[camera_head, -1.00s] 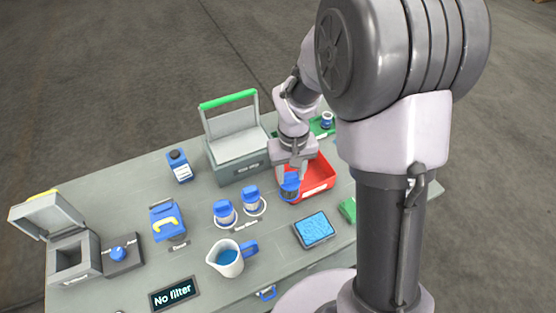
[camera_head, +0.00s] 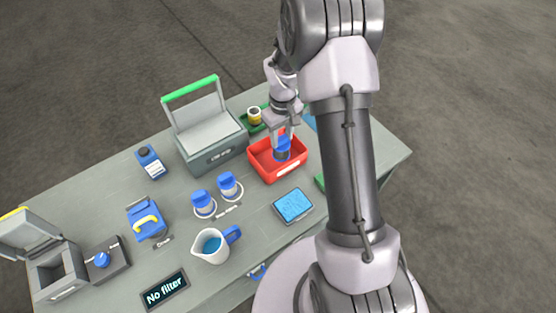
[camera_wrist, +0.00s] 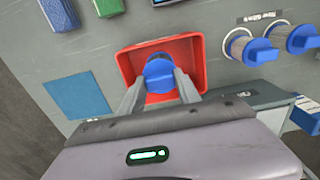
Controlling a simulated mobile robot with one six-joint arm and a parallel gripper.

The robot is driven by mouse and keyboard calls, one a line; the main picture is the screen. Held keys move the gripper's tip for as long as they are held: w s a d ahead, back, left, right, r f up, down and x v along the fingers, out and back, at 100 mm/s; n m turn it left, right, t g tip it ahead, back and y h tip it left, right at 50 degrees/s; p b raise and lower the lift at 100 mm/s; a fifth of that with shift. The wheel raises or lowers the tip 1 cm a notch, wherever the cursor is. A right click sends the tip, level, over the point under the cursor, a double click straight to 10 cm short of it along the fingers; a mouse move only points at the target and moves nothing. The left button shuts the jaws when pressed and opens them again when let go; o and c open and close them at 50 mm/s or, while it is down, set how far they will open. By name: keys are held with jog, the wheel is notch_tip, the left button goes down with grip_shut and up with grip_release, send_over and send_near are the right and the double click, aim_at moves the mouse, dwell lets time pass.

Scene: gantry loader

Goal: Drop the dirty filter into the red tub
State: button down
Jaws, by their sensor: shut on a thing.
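The red tub (camera_head: 264,172) stands on the bench right of the grey box with the green handle; it also shows in the wrist view (camera_wrist: 196,50). My gripper (camera_head: 280,140) points down over the tub, shut on a filter with a blue cap (camera_head: 283,145) and a dark body. In the wrist view the blue cap (camera_wrist: 159,74) sits between the fingers of my gripper (camera_wrist: 159,84), inside the tub's outline. The filter's lower part is partly hidden, and I cannot tell whether it touches the tub floor.
Two blue-capped filters (camera_head: 203,201) (camera_head: 229,184) stand on rings left of the tub. A blue pad (camera_head: 293,205) lies in front of it. A jug (camera_head: 212,245), a blue bottle (camera_head: 150,160) and a green tray with a yellowish cup (camera_head: 254,115) stand around.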

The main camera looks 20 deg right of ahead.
jog(key=shift+f, duration=0.6)
jog(key=shift+r, duration=0.1)
jog(key=c, duration=0.8)
grip_release()
jog(key=shift+o, duration=0.2)
notch_tip(320, 180, up, 17)
jog(key=p, duration=0.5)
jog(key=shift+r+p, duration=0.2)
jog(key=shift+p, duration=0.1)
